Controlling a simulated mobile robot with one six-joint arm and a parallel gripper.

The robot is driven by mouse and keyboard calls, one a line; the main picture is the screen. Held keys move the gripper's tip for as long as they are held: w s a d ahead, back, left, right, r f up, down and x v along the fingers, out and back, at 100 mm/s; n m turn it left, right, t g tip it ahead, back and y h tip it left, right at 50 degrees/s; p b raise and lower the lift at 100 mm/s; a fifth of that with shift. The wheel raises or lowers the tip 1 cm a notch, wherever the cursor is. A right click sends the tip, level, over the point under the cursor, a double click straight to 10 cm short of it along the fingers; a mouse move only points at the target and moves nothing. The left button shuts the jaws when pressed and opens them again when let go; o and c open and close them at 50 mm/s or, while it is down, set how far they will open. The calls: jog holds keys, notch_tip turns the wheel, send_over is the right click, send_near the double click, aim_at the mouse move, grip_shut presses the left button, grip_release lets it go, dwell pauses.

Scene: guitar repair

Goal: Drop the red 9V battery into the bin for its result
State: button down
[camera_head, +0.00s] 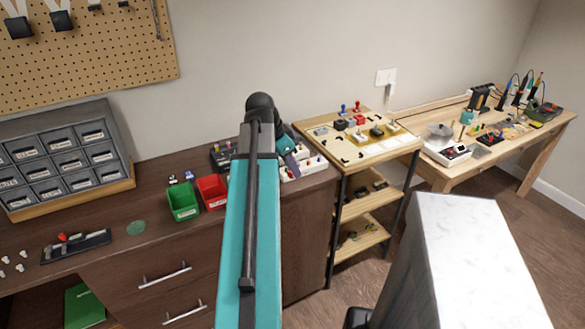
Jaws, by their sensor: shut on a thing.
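My gripper (291,164) points down behind my teal arm, over the right end of the brown workbench. Only a small part of it shows. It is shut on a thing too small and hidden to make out. I cannot pick out the red 9V battery with certainty. A green bin (183,203) and a red bin (212,192) stand side by side on the bench, left of my arm and gripper. Both look open at the top. I cannot see clearly what is inside them.
A white device (313,170) lies beside my gripper and a dark device (222,155) stands behind the bins. A grey drawer cabinet (60,160) is at the left. A wooden shelf stand (325,133) with small parts adjoins on the right.

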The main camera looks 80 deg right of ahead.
jog(key=shift+r+p, duration=1)
jog(key=shift+r, duration=0.55)
jog(key=w+a+n+t+h, duration=0.1)
jog(key=w+a+n, duration=0.25)
jog(key=w, duration=0.75)
jog(key=w+a+n+t, duration=0.2)
jog(key=w+a+n, duration=0.15)
jog(key=w, duration=0.65)
jog(key=w+a+n+t+h, duration=0.1)
jog(key=w+a+n, duration=0.3)
jog(key=w, duration=0.7)
jog(key=w+a+r+n+t+y, duration=0.15)
jog(key=w+a+n, duration=0.45)
jog(key=w+a, duration=1.05)
jog(key=w+a+n+y, duration=0.1)
jog(key=w+a+n, duration=0.2)
jog(key=a, duration=0.8)
jog(key=w+a+r+n+t+y, duration=0.1)
jog(key=w+a+n, duration=0.3)
jog(key=a, duration=0.8)
jog(key=w+a+n+t+y, duration=0.1)
jog(key=w+a+n, duration=0.2)
jog(key=a, duration=0.8)
jog(key=shift+w+a+r+n, duration=0.2)
jog(key=shift+a+r+n, duration=0.2)
jog(key=shift+n, duration=0.2)
jog(key=shift+d+t, duration=0.15)
jog(key=shift+t, duration=0.1)
